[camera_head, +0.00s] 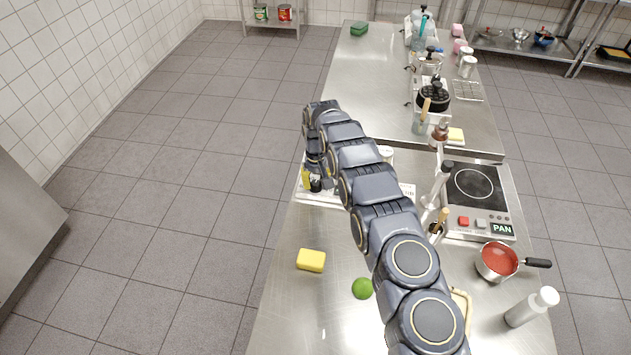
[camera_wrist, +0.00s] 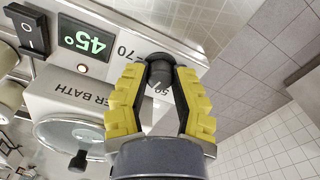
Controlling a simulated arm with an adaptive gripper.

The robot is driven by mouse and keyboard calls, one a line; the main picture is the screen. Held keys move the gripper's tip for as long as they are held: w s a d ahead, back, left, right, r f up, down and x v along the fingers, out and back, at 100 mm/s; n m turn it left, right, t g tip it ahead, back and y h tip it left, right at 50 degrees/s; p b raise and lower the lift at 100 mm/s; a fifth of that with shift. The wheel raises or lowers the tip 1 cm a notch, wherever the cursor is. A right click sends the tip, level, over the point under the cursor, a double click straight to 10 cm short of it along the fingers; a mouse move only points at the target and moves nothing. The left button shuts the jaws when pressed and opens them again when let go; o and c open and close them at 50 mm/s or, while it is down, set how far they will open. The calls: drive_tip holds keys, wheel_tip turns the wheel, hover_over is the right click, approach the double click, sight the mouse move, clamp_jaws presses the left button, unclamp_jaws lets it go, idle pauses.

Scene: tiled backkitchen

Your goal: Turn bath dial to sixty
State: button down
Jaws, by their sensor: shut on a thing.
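The bath dial (camera_wrist: 160,73) is a dark round knob on the pale front panel of the water bath (camera_wrist: 45,90) in the wrist view. My gripper (camera_wrist: 159,65) has yellow padded fingers, which are shut on the dial from both sides. A 70 mark and what looks like a 50 mark show beside the dial; the fingers hide other marks, and I cannot tell exactly where the dial points. The green display (camera_wrist: 85,42) reads 45°. In the head view my gripper (camera_head: 311,181) is at the bath's left end, and my arm hides most of the bath.
A black rocker switch (camera_wrist: 29,29) sits beside the display. A glass lid (camera_wrist: 72,138) with a black knob lies on the bath. A yellow sponge (camera_head: 311,260), a green lime (camera_head: 362,288), a hotplate (camera_head: 474,187) and a red-filled pan (camera_head: 497,262) stand on the steel counter.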

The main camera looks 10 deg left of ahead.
sight(316, 182)
drive_tip(key=shift+f+m, duration=0.1)
drive_tip(key=shift+m, duration=1.5)
drive_tip(key=c, duration=0.8)
unclamp_jaws()
wheel_tip(316, 182, up, 12)
